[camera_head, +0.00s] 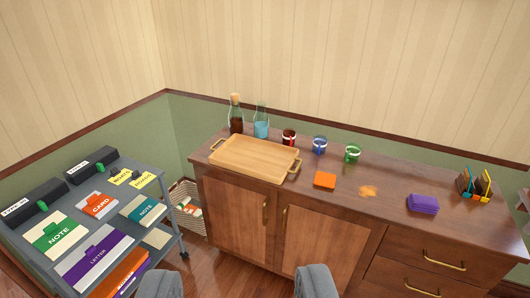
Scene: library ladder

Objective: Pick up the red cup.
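The red cup (289,137) is small and dark red with a pale mark on it. It stands upright on the wooden sideboard (390,185), at the back, just behind the tray's far right corner. A blue cup (320,145) and a green cup (352,153) stand in a row to its right. My gripper (238,284) shows as two grey fingers at the bottom edge, spread wide apart with nothing between them. It is well in front of the sideboard and far from the red cup.
A wooden tray (255,157) with handles lies in front of the red cup. Two bottles, one dark (236,115) and one blue (261,121), stand left of it. An orange block (325,180) and purple stack (423,204) lie rightward. A grey cart (75,210) stands left.

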